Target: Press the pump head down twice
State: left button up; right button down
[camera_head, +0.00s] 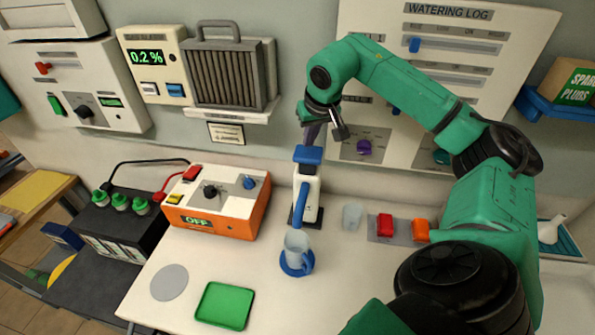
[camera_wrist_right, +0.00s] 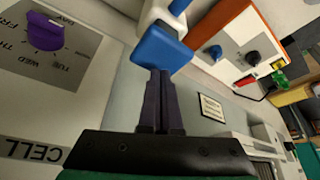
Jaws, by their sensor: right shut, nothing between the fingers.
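The pump has a white body (camera_head: 307,196) on a dark base, a blue head (camera_head: 308,154) on top and a blue spout down its front. The head also shows large in the right wrist view (camera_wrist_right: 160,48). A clear jug (camera_head: 297,245) stands on a blue round coaster (camera_head: 296,266) just in front of the pump. My right gripper (camera_head: 310,140) points down with its dark fingers shut and empty, at the back edge of the pump head. In the right wrist view the fingertips (camera_wrist_right: 159,73) meet the head's edge in the picture; I cannot tell whether they touch. My left gripper is out of view.
An orange and white control box (camera_head: 220,204) reading OFF stands left of the pump. A clear cup (camera_head: 352,216) and red and orange blocks (camera_head: 385,225) stand right of it. A green tray (camera_head: 224,306) and grey disc (camera_head: 169,282) lie in front. Wall panels rise behind.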

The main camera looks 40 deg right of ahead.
dwell(0.3)
notch_tip(320, 180, up, 6)
jog(key=p, duration=0.6)
jog(key=shift+f, duration=0.1)
